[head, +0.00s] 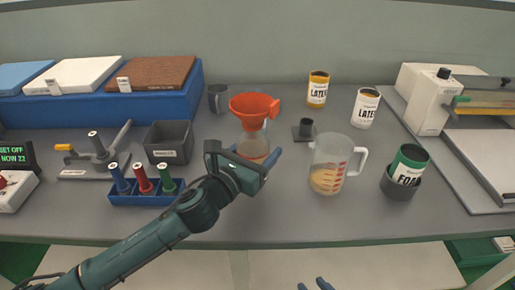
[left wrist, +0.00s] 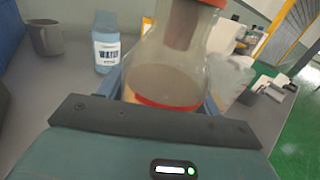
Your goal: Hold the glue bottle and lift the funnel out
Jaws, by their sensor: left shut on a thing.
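The clear glue bottle (head: 253,147) stands upright on the grey table, with a red line around it and pale contents low inside. The orange funnel (head: 255,107) sits in its mouth. In the left wrist view the bottle (left wrist: 165,82) fills the middle, and the funnel's spout (left wrist: 182,25) shows inside its neck. My left gripper (head: 256,163) is shut on the bottle's lower body, one finger on each side. My right gripper (head: 314,285) shows only its blue fingertips at the bottom edge of the head view; they are apart and empty, well away from the funnel.
A measuring jug (head: 327,170) stands right of the bottle. A small dark stand (head: 304,132) and a grey mug (head: 218,98) are nearby. A water bottle (left wrist: 107,50) stands behind. The blue rack (head: 147,196) is at left. Table space in front is clear.

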